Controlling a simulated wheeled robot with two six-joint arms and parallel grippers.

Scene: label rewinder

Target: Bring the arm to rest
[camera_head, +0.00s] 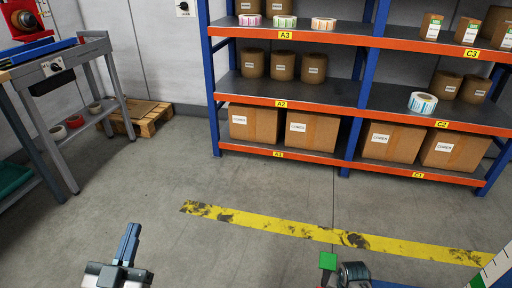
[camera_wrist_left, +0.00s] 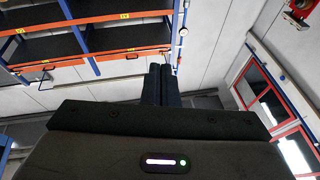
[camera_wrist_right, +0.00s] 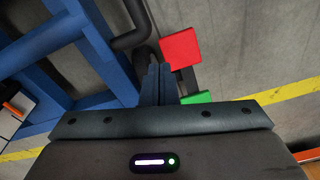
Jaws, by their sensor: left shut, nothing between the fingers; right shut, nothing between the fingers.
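My left gripper (camera_head: 131,228) is at the bottom left of the head view, above the bare floor, with its fingers together and nothing between them. Its closed fingers also show in the left wrist view (camera_wrist_left: 161,68), pointing toward open space with shelving and a wall beyond. My right gripper (camera_wrist_right: 157,68) is shut and empty in the right wrist view. Its fingers are close beside a red block (camera_wrist_right: 180,48) and a green block (camera_wrist_right: 196,97) in the picture; whether they touch cannot be told. I cannot make out the right gripper clearly in the head view.
A blue-and-orange rack (camera_head: 285,97) with boxes and label rolls stands at the back. A grey workbench (camera_head: 75,62) is at the left, near a wooden pallet (camera_head: 148,118). A blue frame (camera_wrist_right: 60,50) is left of the right gripper.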

